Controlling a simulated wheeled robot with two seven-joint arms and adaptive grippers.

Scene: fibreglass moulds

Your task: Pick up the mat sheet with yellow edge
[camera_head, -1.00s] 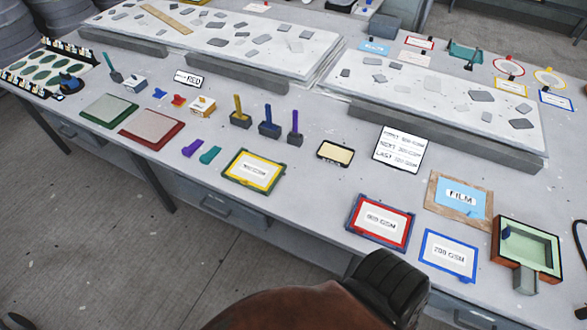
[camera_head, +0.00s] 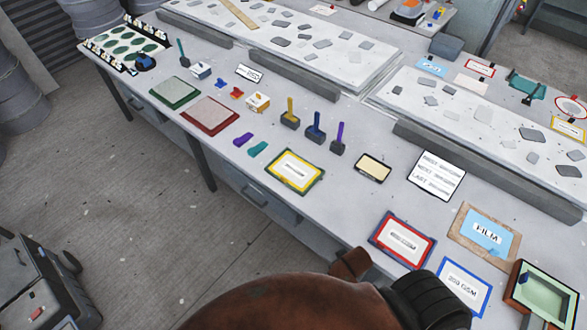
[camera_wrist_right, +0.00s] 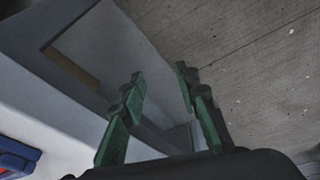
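The mat sheet with yellow edge (camera_head: 295,171) lies flat in a dark green-blue tray near the table's front edge, in the middle of the head view. It has a white label, too small to read. My right gripper (camera_wrist_right: 160,82) shows in the right wrist view, with green fingers apart and nothing between them. The grey table front and the floor lie beyond it, and the yellow-edged sheet is not in that view. In the head view a brown and black arm part of mine fills the bottom; no gripper fingers show there. My left gripper is in neither view.
A red-edged sheet (camera_head: 402,240) and a blue-edged sheet (camera_head: 462,287) lie to the right. Purple (camera_head: 243,139) and teal (camera_head: 258,149) pieces lie left, with upright-handled tools (camera_head: 314,131) behind. A small framed cream pad (camera_head: 373,168) sits to the right.

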